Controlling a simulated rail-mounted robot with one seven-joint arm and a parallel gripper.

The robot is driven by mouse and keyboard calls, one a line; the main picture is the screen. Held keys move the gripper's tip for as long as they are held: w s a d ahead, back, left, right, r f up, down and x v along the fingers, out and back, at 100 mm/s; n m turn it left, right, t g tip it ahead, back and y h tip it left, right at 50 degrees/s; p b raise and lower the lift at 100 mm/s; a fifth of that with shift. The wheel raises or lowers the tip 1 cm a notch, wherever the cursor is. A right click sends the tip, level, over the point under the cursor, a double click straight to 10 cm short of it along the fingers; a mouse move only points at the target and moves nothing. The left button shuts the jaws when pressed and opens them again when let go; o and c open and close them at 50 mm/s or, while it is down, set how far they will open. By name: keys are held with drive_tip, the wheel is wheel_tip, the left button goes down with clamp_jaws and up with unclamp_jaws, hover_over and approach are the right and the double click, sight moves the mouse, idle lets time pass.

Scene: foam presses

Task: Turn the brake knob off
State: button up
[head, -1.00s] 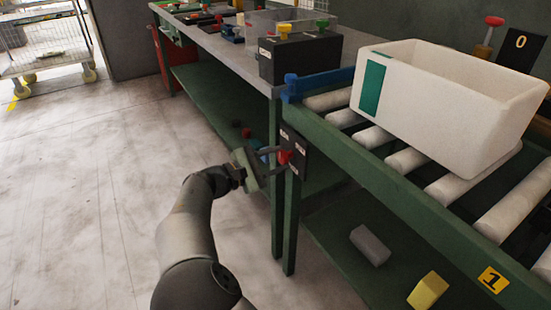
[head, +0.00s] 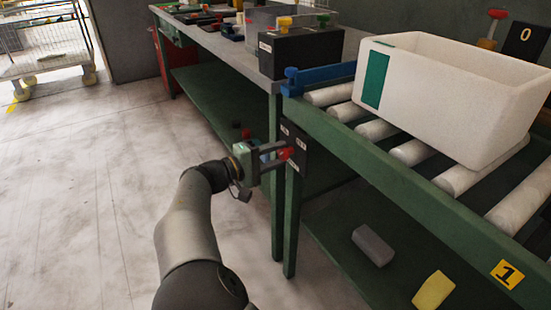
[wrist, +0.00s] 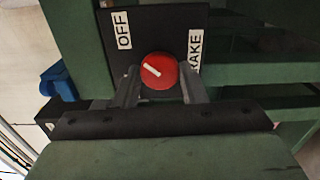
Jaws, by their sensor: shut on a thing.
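The red brake knob (wrist: 159,71) with a white pointer line sits on a black plate (wrist: 160,24) with an "OFF" label at its left and a partly hidden "BRAKE" label at its right. In the wrist view the line slants from upper left to lower right. In the head view the knob (head: 285,153) shows on the plate at the end of the green conveyor frame. My gripper (wrist: 160,88) has one finger on each side of the knob and is shut on it. It also shows in the head view (head: 280,156).
A white tote (head: 450,100) with a green patch stands on the conveyor rollers (head: 410,152). A black box (head: 300,52) with colored knobs sits on the bench behind. A grey block (head: 372,245) and a yellow block (head: 433,290) lie on the lower shelf. The floor at left is clear.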

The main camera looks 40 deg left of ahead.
drive_tip(key=shift+m, duration=0.3)
idle(0.4)
drive_tip(key=o, duration=1)
drive_tip(key=shift+s, duration=0.15)
drive_tip(key=p+v, duration=0.4)
drive_tip(key=v, duration=1.3)
drive_tip(key=shift+s, duration=0.15)
